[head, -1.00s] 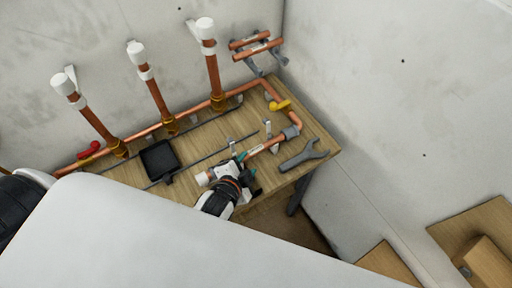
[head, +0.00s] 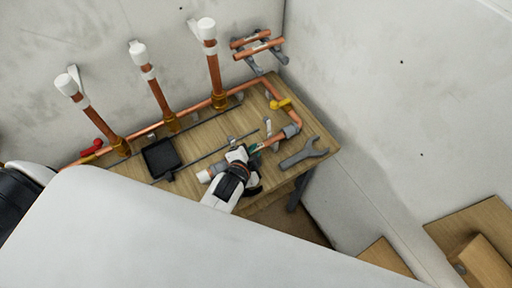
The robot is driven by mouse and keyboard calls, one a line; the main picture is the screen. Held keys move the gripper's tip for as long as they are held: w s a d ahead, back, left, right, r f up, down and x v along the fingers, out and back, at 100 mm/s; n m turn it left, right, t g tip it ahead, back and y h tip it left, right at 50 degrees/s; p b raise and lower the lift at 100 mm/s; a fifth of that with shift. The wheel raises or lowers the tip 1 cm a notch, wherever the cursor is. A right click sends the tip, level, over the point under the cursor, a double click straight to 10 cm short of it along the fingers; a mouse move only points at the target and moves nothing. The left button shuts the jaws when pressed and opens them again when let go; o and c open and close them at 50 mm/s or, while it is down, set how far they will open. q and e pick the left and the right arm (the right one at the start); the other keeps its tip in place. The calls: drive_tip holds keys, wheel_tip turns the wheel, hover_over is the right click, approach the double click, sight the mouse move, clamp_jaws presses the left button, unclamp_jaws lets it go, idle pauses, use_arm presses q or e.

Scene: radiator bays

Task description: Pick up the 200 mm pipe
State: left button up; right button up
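Two loose copper pipes rest on grey wall brackets at the back corner: an upper pipe (head: 250,39) and a longer-looking lower pipe (head: 259,48). No length marking is legible, so I cannot tell which is the 200 mm pipe. My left gripper (head: 250,151) is over the front of the wooden bench, beside the lower copper run, well below and apart from the bracket pipes. Its fingers are small and partly hidden by its own white and black body, so its opening is unclear. My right gripper is not in view.
Three upright copper pipes with white tops stand along the wall. Wooden surfaces (head: 478,235) lie at lower right.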

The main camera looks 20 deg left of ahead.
use_arm(q)
clamp_jaws()
drive_tip(key=shift+r, duration=0.1)
